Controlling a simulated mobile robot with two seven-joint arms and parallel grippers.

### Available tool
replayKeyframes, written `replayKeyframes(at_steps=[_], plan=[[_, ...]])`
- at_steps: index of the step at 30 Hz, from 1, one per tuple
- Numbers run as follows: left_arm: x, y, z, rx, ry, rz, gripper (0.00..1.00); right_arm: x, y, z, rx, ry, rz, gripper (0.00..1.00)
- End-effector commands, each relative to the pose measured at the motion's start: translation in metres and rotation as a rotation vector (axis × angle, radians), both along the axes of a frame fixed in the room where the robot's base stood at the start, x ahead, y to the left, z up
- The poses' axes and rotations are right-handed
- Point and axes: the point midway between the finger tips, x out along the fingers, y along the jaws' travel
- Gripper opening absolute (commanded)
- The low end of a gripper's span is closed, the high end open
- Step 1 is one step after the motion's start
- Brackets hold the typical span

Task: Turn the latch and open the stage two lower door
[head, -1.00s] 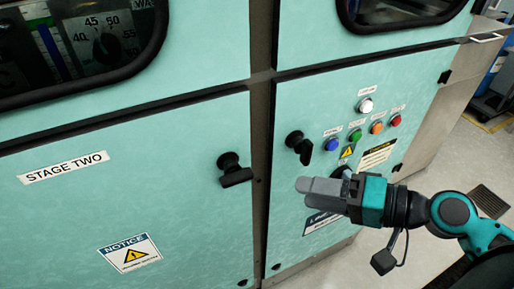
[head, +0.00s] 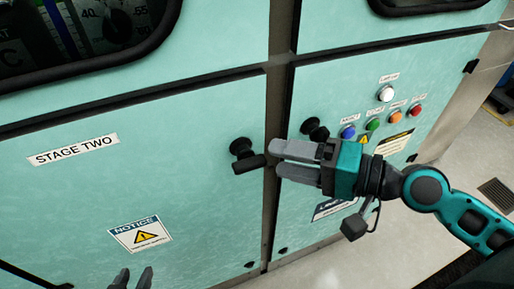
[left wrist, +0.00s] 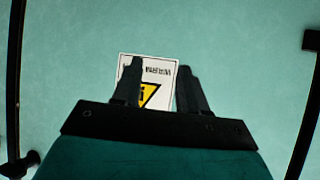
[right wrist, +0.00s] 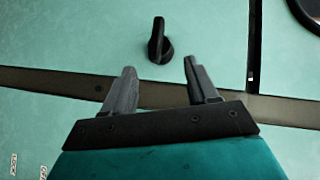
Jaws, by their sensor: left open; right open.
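The stage two lower door (head: 80,205) is the large teal panel at the left in the head view, closed, with a "STAGE TWO" label (head: 73,149). Its black latch (head: 247,155) sits near the door's right edge; it also shows in the right wrist view (right wrist: 160,42), just beyond the fingertips. My right gripper (head: 277,159) is open and empty, its fingers pointing at the latch from the right, apart from it in the right wrist view. My left gripper (head: 133,279) is open and empty at the bottom, in front of the notice sticker (left wrist: 155,76).
A second black latch (head: 315,129) is on the neighbouring panel, partly behind my right gripper. Coloured buttons (head: 373,124) and a white one (head: 385,94) sit to its right. A dark strip (head: 281,90) divides the panels.

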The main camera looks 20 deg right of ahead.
Motion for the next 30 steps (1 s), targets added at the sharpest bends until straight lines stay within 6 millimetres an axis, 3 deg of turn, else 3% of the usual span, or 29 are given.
replayKeyframes(at_steps=[12, 26, 30], plan=[[-0.005, 0.009, 0.001, 0.017, 0.011, 0.012, 0.43, 0.034, 0.035, -0.008, 0.002, -0.001, -0.001, 0.58], [-0.007, 0.011, 0.000, 0.017, 0.015, 0.020, 0.43, 0.040, 0.043, -0.011, -0.002, 0.001, 0.002, 0.58], [-0.007, 0.011, 0.000, 0.017, 0.015, 0.019, 0.43, 0.040, 0.042, -0.011, -0.001, 0.000, 0.002, 0.46]])
